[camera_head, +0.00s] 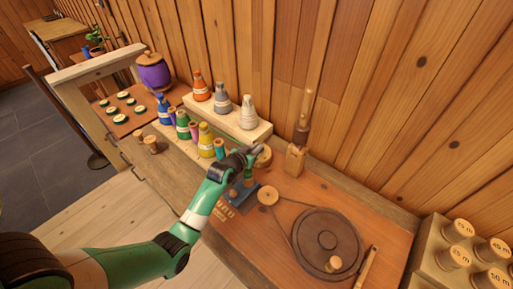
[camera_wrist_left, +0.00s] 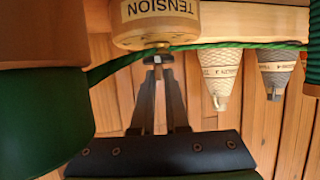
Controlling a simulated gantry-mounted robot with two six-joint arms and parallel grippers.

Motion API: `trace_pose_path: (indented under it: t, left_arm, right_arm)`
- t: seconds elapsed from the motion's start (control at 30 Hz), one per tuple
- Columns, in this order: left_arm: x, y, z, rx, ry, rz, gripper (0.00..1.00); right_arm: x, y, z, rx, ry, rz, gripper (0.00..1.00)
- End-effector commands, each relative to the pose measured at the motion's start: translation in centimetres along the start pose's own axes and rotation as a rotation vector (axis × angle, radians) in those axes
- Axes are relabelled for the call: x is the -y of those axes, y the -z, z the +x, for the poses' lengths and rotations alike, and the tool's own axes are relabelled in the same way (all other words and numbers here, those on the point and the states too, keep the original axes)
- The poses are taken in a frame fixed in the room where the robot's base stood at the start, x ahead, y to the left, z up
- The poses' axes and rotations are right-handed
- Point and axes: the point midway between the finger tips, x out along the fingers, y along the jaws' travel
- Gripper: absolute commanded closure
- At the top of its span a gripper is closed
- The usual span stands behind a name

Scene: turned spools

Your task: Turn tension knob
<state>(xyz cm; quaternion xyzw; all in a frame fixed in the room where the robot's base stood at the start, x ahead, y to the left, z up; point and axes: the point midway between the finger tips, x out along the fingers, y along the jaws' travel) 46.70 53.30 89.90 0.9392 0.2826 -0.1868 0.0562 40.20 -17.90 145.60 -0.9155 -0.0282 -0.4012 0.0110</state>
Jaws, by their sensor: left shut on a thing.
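The tension knob (camera_wrist_left: 157,22) is a round wooden piece with an upside-down TENSION label, at the top of the left wrist view. In the head view part of the wooden knob (camera_head: 264,157) shows just beyond my left gripper (camera_head: 257,150). In the left wrist view the dark fingers of my left gripper (camera_wrist_left: 157,60) meet at a small metal part just under the knob's wooden body. The gripper is shut on the knob; the exact contact is partly hidden. My right gripper is in neither view.
Cone spools, including a white one (camera_head: 249,113), stand on a wooden stepped rack left of the knob. A dark turntable disc (camera_head: 327,243) lies to the right. A wooden post (camera_head: 297,155) stands close by.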

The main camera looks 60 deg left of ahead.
Motion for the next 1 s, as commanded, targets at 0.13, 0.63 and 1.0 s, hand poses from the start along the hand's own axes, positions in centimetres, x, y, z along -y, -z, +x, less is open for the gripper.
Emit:
trace_pose_path:
  t: [0.13, 0.63, 1.0]
  left_arm:
    - [-0.1, 0.0, 0.0, 0.006, 0.023, -0.007, 1.0]
    - [-0.6, -0.2, 0.1, 0.002, 0.23, -0.095, 1.0]
    - [-0.5, -0.1, 0.0, 0.002, 0.231, -0.096, 0.66]
  right_arm:
    - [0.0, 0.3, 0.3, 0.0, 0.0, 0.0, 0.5]
    - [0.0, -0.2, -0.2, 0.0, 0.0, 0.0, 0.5]
    - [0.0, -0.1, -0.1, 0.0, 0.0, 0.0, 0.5]
